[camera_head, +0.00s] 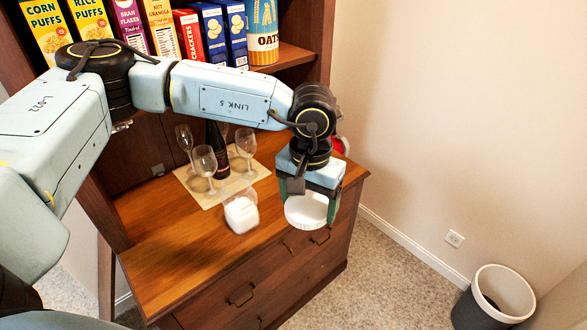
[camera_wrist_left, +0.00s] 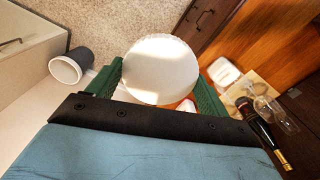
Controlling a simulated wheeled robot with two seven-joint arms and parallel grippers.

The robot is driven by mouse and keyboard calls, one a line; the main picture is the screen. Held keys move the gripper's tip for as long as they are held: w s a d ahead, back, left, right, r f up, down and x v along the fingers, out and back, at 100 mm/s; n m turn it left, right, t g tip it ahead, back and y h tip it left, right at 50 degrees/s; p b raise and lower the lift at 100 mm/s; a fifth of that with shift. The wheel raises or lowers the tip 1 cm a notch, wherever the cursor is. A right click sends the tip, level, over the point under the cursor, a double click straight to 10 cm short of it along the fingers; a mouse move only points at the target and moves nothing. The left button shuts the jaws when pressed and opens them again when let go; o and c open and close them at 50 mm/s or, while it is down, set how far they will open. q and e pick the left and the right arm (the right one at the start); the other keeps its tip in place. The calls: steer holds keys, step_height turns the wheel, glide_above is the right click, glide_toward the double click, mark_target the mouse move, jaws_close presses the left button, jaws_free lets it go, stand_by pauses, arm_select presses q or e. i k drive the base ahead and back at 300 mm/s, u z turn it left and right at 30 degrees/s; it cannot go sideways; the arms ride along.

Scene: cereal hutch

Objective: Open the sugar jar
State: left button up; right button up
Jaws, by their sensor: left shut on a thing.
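The sugar jar (camera_head: 241,213) is a clear container of white sugar, standing upright and uncovered on the wooden counter. It also shows in the left wrist view (camera_wrist_left: 223,72), right of the gripper. My left gripper (camera_head: 307,203) is shut on a round white lid (camera_head: 308,212), with its green fingers on opposite sides of the rim. The lid is held apart from the jar, to its right in the head view, near the counter's front right edge. In the left wrist view the lid (camera_wrist_left: 160,70) fills the space between the fingers. My right gripper is not in view.
Wine glasses (camera_head: 205,162) and a dark bottle (camera_head: 217,150) stand on a beige mat (camera_head: 201,194) behind the jar. A red and white mug (camera_head: 341,146) is partly hidden behind my gripper. Cereal boxes (camera_head: 161,27) fill the shelf above. A bin (camera_head: 497,297) stands lower right.

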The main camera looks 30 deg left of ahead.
mark_target(238, 199)
steer(key=u, duration=0.45)
steer(key=i, duration=1.15)
steer(key=u, duration=0.9)
